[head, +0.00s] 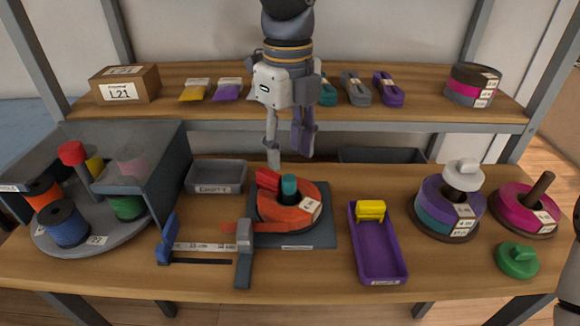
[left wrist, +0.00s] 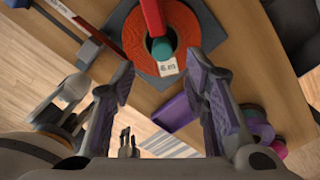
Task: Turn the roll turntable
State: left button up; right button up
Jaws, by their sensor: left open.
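A round grey turntable (head: 78,240) with upright grey dividers stands at the left end of the table in the head view. Spools sit in its compartments: a blue one (head: 63,223), an orange one (head: 42,191) and a green one (head: 127,207) show, with others partly hidden. My left gripper (head: 289,156) hangs over the middle back of the table, well right of the turntable. Its two fingers are apart with nothing between them, also in the left wrist view (left wrist: 160,78). A pale grey gripper, likely my right one, shows at the left of the wrist view; its jaws are unclear.
An orange roll (head: 276,211) lies on a square grey base below my left gripper. A blue-ended measuring rail (head: 203,247) lies between it and the turntable. A purple tray (head: 379,255), stacked rolls (head: 433,218) and a green knob (head: 517,260) are to the right. A shelf (head: 410,110) runs behind.

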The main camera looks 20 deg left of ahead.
aim_at(289, 177)
pick_arm(q)
notch_tip(289, 177, down, 6)
jog(key=shift+w+r, duration=0.1)
jog(key=shift+w, duration=0.05)
grip_shut()
jog(key=shift+n, duration=0.6)
jog(key=shift+n, duration=12)
